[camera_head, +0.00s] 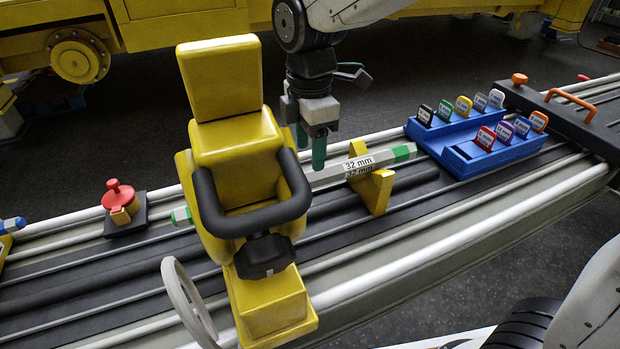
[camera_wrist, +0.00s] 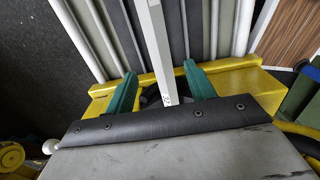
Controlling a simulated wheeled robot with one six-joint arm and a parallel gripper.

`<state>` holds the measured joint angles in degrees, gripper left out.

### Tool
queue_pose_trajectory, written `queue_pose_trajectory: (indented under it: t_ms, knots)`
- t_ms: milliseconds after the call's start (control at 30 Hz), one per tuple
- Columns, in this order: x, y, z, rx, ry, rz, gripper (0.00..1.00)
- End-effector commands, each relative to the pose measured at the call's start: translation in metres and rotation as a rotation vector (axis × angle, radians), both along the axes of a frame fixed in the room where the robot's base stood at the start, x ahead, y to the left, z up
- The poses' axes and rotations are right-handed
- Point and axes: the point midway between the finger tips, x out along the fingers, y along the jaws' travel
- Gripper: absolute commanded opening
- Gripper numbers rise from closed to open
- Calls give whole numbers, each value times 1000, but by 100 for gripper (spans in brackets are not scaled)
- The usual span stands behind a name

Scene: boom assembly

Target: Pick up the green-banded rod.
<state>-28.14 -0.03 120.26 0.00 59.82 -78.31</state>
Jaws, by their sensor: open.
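The green-banded rod (camera_head: 328,173) is a pale grey bar with a green band at each end and a "32 mm" label. It lies along the rail bed, resting in a yellow notched support (camera_head: 378,190) near its right end; its middle is hidden behind a yellow seat-like machine. My gripper (camera_head: 310,147) has green fingers pointing down at the rod, just right of that machine. In the wrist view the rod (camera_wrist: 157,40) runs between the two spread fingers of my gripper (camera_wrist: 160,72), with gaps on both sides. Contact with the rod cannot be told.
The yellow machine (camera_head: 235,150) with a black loop handle (camera_head: 250,222) stands close left of my gripper. Blue trays (camera_head: 500,150) of coloured size tags lie right. A red knob block (camera_head: 121,205) sits left. An orange-handled dark plate (camera_head: 560,115) is far right.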

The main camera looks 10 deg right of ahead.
Motion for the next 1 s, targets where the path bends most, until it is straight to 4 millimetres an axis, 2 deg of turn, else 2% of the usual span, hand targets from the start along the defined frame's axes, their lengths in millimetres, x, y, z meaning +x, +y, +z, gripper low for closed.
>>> queue_pose_trajectory:
  t_ms: [400,533,733,767,933,1000]
  knots:
    - [-1,1,-56,-1,2,-7,55]
    - [-1,1,-63,0,0,-7,55]
    - [-1,2,-63,0,-1,-7,55]
    - [-1,2,-63,0,-1,-7,49]
    - [-1,2,-63,0,-1,-7,2]
    - [-1,2,-63,0,-1,-7,0]
